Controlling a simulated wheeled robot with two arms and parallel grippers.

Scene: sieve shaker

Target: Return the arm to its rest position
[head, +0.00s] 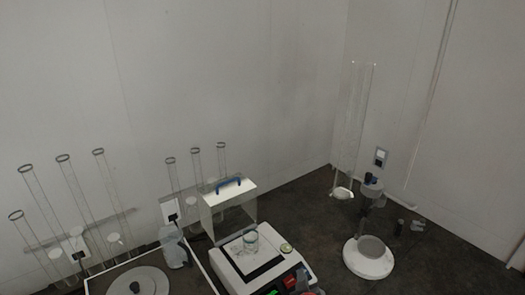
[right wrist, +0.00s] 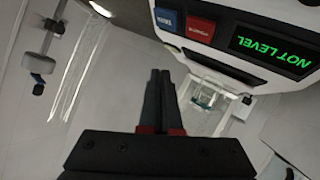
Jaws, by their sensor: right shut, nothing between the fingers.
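My right gripper (right wrist: 160,76) shows in the right wrist view with its two dark fingers pressed together and nothing between them. It is near the front of a white balance, whose green display (right wrist: 270,50) reads "NOT LEVEL" and appears upside down. In the head view only a small dark and red part at the bottom edge, by the balance front, may be this gripper. The white balance (head: 226,272) stands at the bottom middle of the head view. A glass dish (head: 250,241) is on it. My left gripper is not in view.
Tall glass tubes (head: 75,190) stand at the left. A white round-based device (head: 368,262) and a tall clear column (head: 352,125) are at the right.

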